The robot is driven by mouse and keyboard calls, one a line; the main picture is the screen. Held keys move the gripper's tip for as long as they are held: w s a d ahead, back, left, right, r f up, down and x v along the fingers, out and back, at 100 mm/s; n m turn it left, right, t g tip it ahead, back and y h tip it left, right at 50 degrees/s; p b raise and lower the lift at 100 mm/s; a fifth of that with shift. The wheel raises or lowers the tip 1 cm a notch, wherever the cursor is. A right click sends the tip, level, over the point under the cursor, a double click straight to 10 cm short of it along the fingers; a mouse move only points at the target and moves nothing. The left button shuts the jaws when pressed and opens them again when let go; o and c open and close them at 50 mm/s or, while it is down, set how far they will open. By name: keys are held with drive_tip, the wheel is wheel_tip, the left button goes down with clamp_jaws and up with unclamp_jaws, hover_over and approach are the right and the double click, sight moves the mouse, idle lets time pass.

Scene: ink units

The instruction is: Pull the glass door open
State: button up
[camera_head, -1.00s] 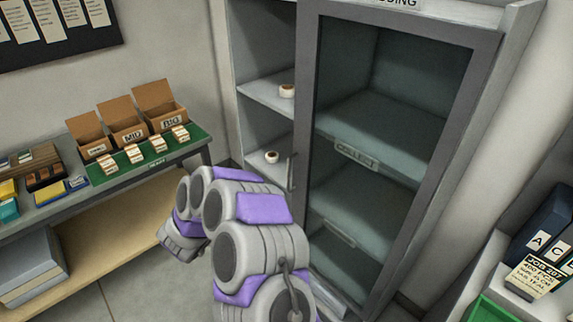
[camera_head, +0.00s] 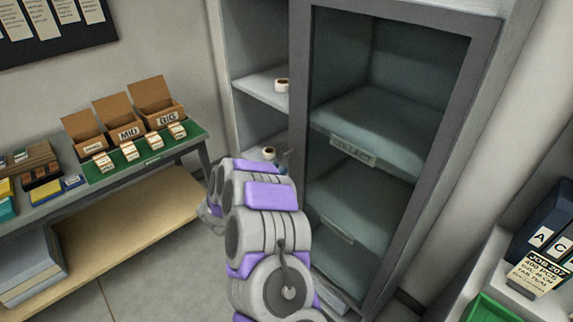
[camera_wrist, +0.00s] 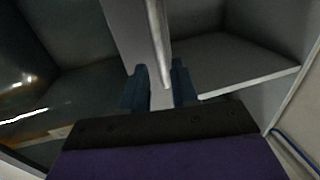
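The glass door (camera_head: 398,95) has a grey frame and stands over the right part of a tall grey cabinet. I see no clear gap at its edge. Its frame (camera_wrist: 122,35) and upright metal handle (camera_wrist: 158,40) show in the wrist view. My gripper (camera_wrist: 160,88) has two blue fingers spread apart, with the lower end of the handle appearing between them. I cannot tell if they touch it. In the head view my arm hides most of the gripper and handle. A COLLECT label (camera_head: 353,150) sits on a shelf edge behind the glass.
The cabinet's open left shelves hold two tape rolls (camera_head: 282,85) (camera_head: 269,153). A table (camera_head: 192,148) with cardboard boxes (camera_head: 130,122) stands on the left. A bench with dark binders (camera_head: 548,228) and a green tray (camera_head: 493,308) is at right. Floor (camera_head: 150,265) at lower left is clear.

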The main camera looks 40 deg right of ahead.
sight(284, 164)
drive_tip(key=shift+b+x, duration=0.45)
drive_tip(key=shift+x, duration=2.1)
drive_tip(key=shift+w+a+r, duration=0.1)
drive_tip(key=shift+a, duration=0.15)
clamp_jaws()
